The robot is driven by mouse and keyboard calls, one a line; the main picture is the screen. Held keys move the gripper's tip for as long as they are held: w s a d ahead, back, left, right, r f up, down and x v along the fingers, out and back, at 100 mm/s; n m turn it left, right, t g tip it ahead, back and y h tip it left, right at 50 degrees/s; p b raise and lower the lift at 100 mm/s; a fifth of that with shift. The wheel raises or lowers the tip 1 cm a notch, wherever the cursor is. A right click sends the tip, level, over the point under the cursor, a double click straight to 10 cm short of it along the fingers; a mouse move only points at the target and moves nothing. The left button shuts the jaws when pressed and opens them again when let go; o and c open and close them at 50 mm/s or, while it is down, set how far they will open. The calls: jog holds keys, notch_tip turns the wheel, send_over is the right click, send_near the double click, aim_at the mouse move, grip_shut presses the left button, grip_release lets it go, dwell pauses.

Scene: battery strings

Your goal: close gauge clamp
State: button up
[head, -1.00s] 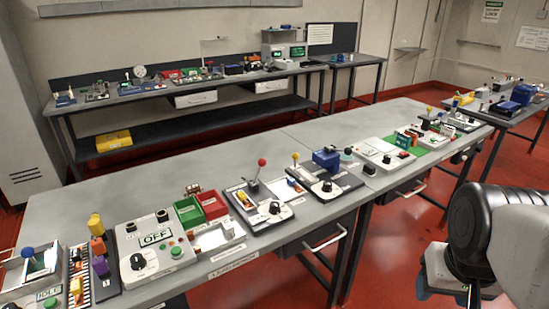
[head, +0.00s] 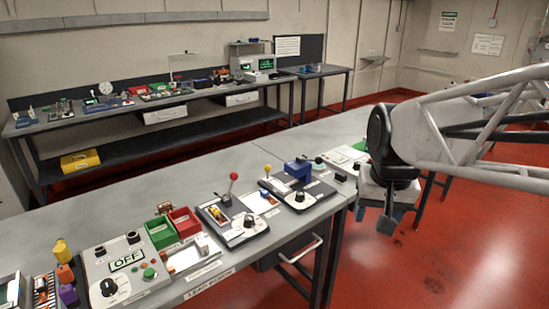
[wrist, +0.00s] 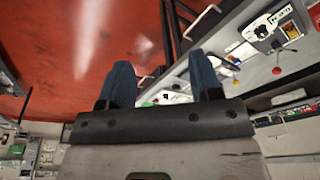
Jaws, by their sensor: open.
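My gripper (head: 388,218) hangs at the right of the head view, past the front edge of the near bench, over the red floor. Its two blue fingers stand apart and empty in the wrist view (wrist: 163,82). No part is clearly labelled as the gauge clamp. A round white dial gauge (head: 105,88) stands on the far bench, well away from my gripper. On the near bench, left of my gripper, are a panel with a red-ball lever (head: 233,177) and a panel with a yellow-ball lever (head: 267,168) and a blue block (head: 298,168). My gripper touches none of these.
The near bench (head: 120,210) has panels along its front edge, including an OFF panel (head: 127,262) and green and red bins (head: 184,221). A drawer handle (head: 300,250) sticks out below. The bench's back strip is bare. The floor in front is clear.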

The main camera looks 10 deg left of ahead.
jog(key=w+a+r, duration=0.2)
jog(key=w+a, duration=0.5)
jog(key=w, duration=0.5)
jog(key=m+g, duration=0.1)
jog(key=g, duration=0.1)
send_over(234, 173)
jog(key=d, duration=0.1)
notch_tip(234, 173, down, 11)
jog(key=shift+w+d, duration=0.1)
jog(key=shift+w, duration=0.05)
jog(key=shift+w+a+f, duration=0.15)
jog(key=shift+a+f, duration=0.1)
jog(key=shift+a, duration=0.15)
jog(key=shift+a+f, duration=0.2)
jog(key=shift+f, duration=3.65)
